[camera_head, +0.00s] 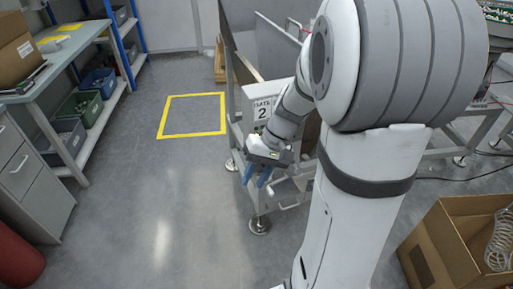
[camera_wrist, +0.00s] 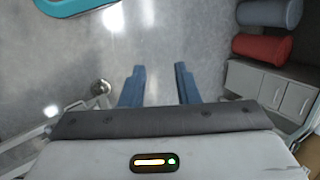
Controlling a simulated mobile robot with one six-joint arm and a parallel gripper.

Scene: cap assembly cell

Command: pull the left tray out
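My gripper (camera_head: 257,176) is low at the front of a metal machine stand (camera_head: 237,128), with its blue fingers pointing down and toward the open floor. In the wrist view my gripper (camera_wrist: 160,85) has its two blue fingers apart, with only bare floor between them. A pale tray-like part with a bar handle (camera_head: 291,204) shows low in the stand, just right of and below the fingers. It is partly hidden by my arm, and I cannot tell whether it is the left tray. The fingers appear apart from it.
A white box marked 2 (camera_head: 262,108) is on the stand. A yellow floor square (camera_head: 193,96) lies behind. A workbench (camera_head: 62,62) with bins stands left. A cardboard box (camera_head: 450,245) stands lower right. In the wrist view, grey cabinets (camera_wrist: 268,88) and a red cylinder (camera_wrist: 262,48) are right. Middle floor is clear.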

